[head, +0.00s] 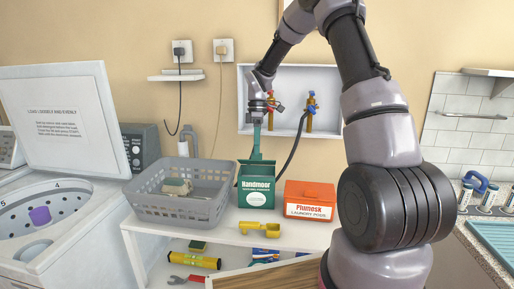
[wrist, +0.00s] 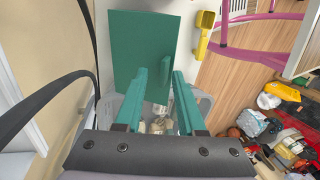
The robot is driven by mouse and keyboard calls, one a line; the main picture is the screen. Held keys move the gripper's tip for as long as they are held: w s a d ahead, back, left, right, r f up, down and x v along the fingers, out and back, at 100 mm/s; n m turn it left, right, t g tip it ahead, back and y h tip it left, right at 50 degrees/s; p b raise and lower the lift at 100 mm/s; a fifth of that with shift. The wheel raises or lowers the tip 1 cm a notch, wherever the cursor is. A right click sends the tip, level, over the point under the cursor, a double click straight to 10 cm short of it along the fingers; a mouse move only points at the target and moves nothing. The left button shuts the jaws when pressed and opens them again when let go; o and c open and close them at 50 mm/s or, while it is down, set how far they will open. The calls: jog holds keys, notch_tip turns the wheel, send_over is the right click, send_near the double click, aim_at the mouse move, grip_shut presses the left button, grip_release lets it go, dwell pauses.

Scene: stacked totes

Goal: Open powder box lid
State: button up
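The green powder box (head: 256,192), labelled Handmoor, stands upright on the white shelf. My gripper (head: 256,156) points down just above the box top in the head view. In the wrist view, its two teal fingers (wrist: 161,76) are apart with nothing held between them. I cannot tell whether a finger touches the lid.
A grey basket (head: 150,209) stands close left of the box, an orange Plumesk box (head: 310,191) close right. A yellow scoop (head: 258,229) lies in front. Taps and a hose (head: 309,112) are on the wall behind. A washer with raised lid (head: 68,115) is at left.

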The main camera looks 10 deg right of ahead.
jog(key=a+v, duration=0.1)
jog(key=v, duration=0.9)
jog(key=shift+d+r, duration=0.4)
jog(key=shift+d, duration=0.1)
jog(key=shift+w, duration=0.15)
